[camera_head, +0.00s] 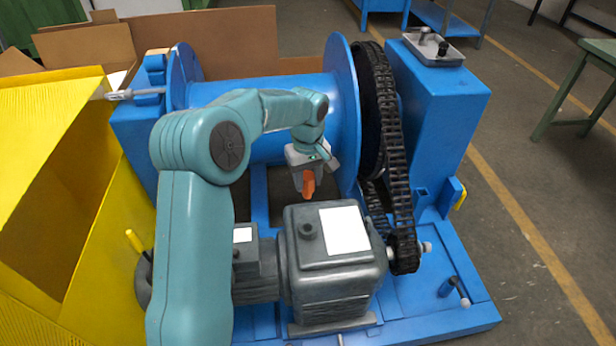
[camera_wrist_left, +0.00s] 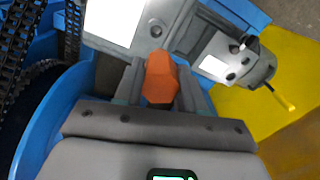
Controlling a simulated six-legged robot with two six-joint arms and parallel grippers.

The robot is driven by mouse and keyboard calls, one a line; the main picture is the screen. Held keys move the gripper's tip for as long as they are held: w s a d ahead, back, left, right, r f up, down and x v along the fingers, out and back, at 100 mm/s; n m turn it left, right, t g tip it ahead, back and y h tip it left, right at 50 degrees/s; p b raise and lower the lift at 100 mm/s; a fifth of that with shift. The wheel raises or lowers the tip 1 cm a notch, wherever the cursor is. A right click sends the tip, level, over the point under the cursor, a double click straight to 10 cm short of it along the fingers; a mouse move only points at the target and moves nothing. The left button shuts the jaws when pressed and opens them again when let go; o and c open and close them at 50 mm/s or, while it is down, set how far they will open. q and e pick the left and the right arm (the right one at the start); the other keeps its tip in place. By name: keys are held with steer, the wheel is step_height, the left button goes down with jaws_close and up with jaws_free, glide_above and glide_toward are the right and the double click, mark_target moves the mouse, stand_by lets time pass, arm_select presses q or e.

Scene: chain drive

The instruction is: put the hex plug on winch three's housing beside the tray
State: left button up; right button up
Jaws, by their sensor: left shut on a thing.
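My left gripper (camera_head: 307,172) is shut on an orange faceted piece (camera_head: 309,188), which looks like the hex plug. The left wrist view shows this piece (camera_wrist_left: 161,78) between the two grey fingers. The gripper hangs in the middle of the winch, in front of the blue drum and just behind the grey gearbox (camera_head: 332,290). The blue housing (camera_head: 450,95) stands at the back right, well apart from the gripper. The grey tray (camera_head: 412,44) lies on its top, with small dark parts in it. My right gripper is not in view.
A black chain (camera_head: 392,130) runs between the gripper and the housing, beside the blue drum's flange (camera_head: 345,100). The housing's top has bare room in front of the tray. A yellow box (camera_head: 50,170) stands at the left, and cardboard (camera_head: 230,40) behind.

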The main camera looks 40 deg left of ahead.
arm_select(q)
steer(key=s+d+b, duration=0.6)
steer(key=s+d, duration=0.4)
steer(key=s, duration=0.2)
steer(key=shift+s+d+b, duration=0.35)
steer(key=shift+s, duration=0.05)
steer(key=shift+s, duration=0.15)
stand_by(0.3)
